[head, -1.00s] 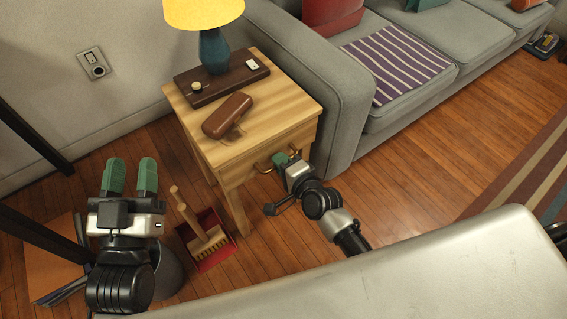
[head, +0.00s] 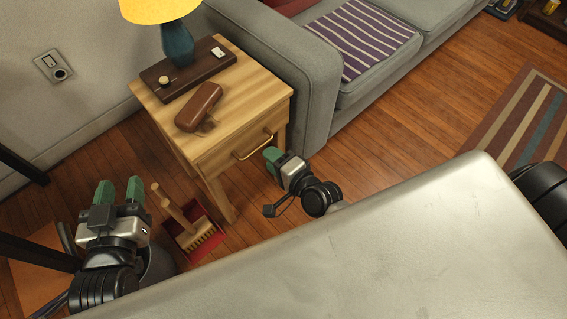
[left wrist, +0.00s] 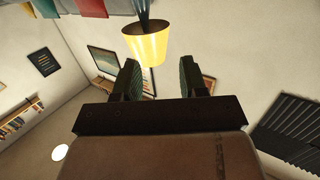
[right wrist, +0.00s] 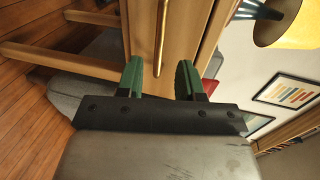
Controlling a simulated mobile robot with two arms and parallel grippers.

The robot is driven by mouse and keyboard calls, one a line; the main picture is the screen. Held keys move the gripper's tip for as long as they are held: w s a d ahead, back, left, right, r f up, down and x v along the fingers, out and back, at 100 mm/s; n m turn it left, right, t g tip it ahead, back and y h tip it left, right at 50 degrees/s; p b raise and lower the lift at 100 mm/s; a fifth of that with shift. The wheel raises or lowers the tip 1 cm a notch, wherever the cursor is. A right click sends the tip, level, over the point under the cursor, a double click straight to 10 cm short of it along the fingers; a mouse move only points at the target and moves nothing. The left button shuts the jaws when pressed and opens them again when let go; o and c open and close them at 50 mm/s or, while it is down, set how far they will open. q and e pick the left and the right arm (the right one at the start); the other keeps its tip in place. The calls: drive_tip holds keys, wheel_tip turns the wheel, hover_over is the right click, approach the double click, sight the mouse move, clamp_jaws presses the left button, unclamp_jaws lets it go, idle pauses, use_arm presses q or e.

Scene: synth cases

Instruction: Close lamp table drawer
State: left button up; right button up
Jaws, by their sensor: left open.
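The lamp table (head: 225,135) is light wood and stands against the sofa's arm. Its drawer front (head: 220,162) looks flush with the frame, and a brass handle (head: 252,146) crosses it. In the right wrist view, the handle (right wrist: 162,45) stands ahead of the fingers against the wooden front (right wrist: 185,35). My right gripper (head: 272,158) is just in front of the handle, apart from it. The right wrist view shows its green fingers (right wrist: 160,75) spread and empty.
On the tabletop are a lamp with a yellow shade (head: 177,42), a dark wooden board (head: 190,70) and a brown case (head: 199,107). A red dustpan (head: 208,241) with a brush (head: 188,230) is on the floor beside the table. The grey sofa (head: 330,85) is close behind.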

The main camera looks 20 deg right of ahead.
use_arm(q)
drive_tip(key=shift+s+a+f+g+y+p, duration=0.2)
drive_tip(key=shift+s+f+g, duration=0.1)
drive_tip(key=shift+f+g, duration=0.4)
drive_tip(key=shift+s+a+f+g+y+p, duration=0.2)
drive_tip(key=shift+s+f+g, duration=0.1)
drive_tip(key=shift+f+g, duration=0.4)
use_arm(e)
drive_tip(key=shift+v, duration=2.05)
